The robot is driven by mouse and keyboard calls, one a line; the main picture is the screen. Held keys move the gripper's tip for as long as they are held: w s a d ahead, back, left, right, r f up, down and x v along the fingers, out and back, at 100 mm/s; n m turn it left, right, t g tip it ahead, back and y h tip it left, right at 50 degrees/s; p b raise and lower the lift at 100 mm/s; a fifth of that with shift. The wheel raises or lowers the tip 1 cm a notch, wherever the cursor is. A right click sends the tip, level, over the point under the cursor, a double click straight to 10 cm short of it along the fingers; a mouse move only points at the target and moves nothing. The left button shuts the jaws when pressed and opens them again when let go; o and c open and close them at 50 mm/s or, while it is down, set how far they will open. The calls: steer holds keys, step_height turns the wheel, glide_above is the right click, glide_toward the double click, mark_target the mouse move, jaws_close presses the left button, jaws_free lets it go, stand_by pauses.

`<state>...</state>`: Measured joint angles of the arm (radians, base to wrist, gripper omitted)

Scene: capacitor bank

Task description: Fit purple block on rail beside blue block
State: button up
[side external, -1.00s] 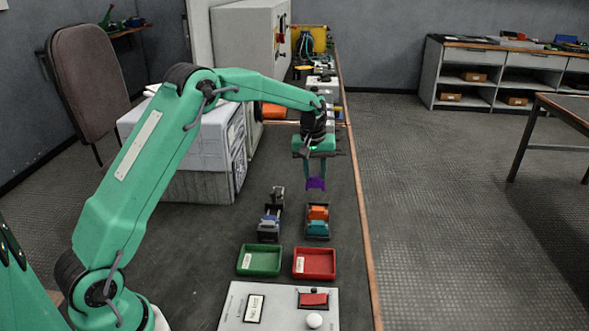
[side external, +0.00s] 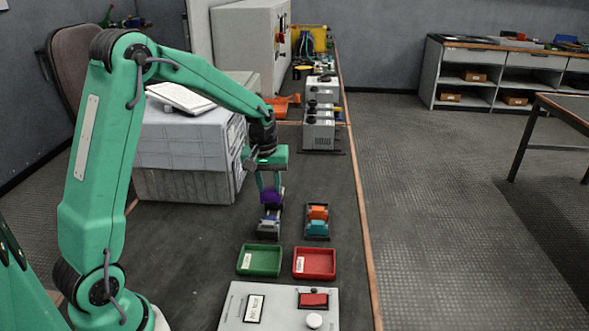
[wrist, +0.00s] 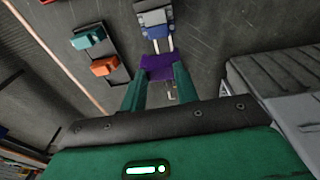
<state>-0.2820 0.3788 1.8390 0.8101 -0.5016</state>
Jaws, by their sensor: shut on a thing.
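The purple block (side external: 271,197) is held between the fingers of my gripper (side external: 270,187), which is shut on it. It also shows between the green fingers in the wrist view (wrist: 158,67). The rail (side external: 268,237) stands on the bench behind the green tray. The blue block (side external: 269,225) sits on the rail and shows blue and grey in the wrist view (wrist: 155,31). In the side view the purple block is at the far end of the rail, just beyond the blue block. I cannot tell whether it touches the rail. Two metal rods show between the blocks in the wrist view.
A second holder (side external: 318,237) with an orange block (side external: 318,212) and a teal block (side external: 317,228) stands to the right. A green tray (side external: 258,273) and a red tray (side external: 314,277) lie in front. A large grey box (side external: 190,150) stands left of my gripper.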

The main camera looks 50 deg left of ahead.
mark_target(269, 201)
steer(key=shift+f, duration=0.2)
steer(key=shift+f, duration=2.45)
steer(key=shift+f, duration=1.1)
stand_by(1.2)
steer(key=o, duration=1)
steer(key=shift+r, duration=0.15)
steer(key=shift+r, duration=3.9)
